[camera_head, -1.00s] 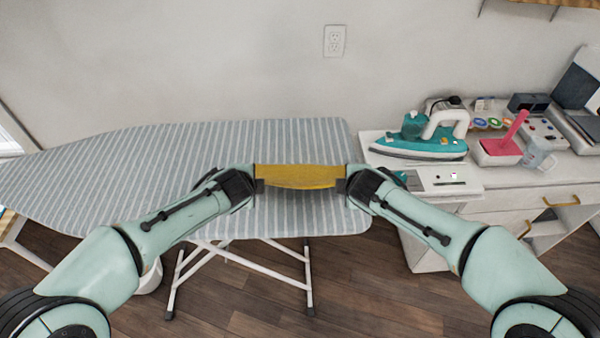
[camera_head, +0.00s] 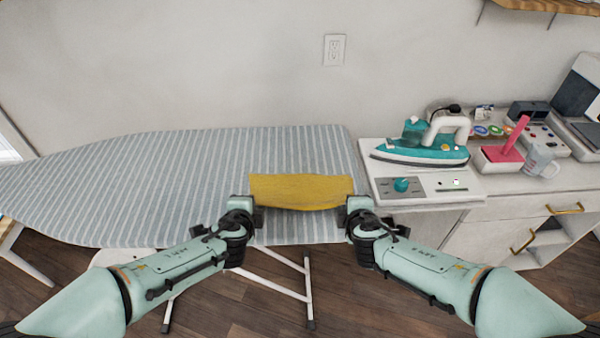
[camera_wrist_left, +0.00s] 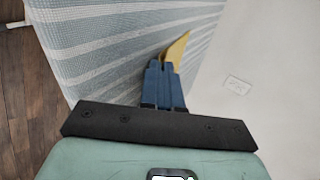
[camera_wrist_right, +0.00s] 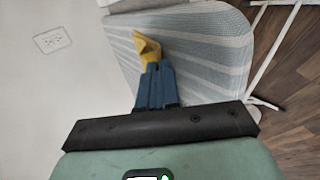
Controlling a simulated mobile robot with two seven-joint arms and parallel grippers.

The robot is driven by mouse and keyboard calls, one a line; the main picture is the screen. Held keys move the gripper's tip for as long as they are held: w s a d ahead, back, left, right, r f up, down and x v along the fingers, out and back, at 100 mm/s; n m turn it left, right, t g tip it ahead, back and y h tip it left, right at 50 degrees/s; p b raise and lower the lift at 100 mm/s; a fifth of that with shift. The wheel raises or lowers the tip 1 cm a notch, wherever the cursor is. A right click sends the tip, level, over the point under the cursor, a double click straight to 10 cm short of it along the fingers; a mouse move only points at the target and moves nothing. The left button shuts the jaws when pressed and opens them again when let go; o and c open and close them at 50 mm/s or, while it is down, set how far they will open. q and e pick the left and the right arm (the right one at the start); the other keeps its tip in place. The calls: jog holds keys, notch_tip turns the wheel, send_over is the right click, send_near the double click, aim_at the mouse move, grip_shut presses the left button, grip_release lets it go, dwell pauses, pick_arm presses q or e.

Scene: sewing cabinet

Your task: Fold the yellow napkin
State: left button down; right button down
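The yellow napkin (camera_head: 302,190) is stretched between my two grippers near the right end of the striped ironing board, by its front edge. Its lower edge curves slightly. I cannot tell how much of it touches the board. My left gripper (camera_head: 255,207) is at its left side, and its blue fingers (camera_wrist_left: 168,70) are shut on the cloth. My right gripper (camera_head: 346,208) is at its right side, and its fingers (camera_wrist_right: 154,70) are also shut on the cloth. A yellow edge shows beyond the fingertips in the left wrist view (camera_wrist_left: 177,48) and the right wrist view (camera_wrist_right: 146,48).
The ironing board (camera_head: 120,185) is bare to the left. A wall is behind.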

pick_arm(q)
jog(key=c, duration=1)
grip_release()
pick_arm(e)
jog(key=c, duration=1)
grip_release()
pick_arm(q)
jog(key=shift+r, duration=0.35)
pick_arm(e)
jog(key=shift+r, duration=0.35)
pick_arm(q)
jog(key=s+r, duration=0.6)
jog(key=r, duration=0.2)
jog(key=shift+r, duration=0.15)
pick_arm(e)
jog(key=s+r, duration=0.6)
jog(key=r, duration=0.2)
jog(key=shift+r, duration=0.15)
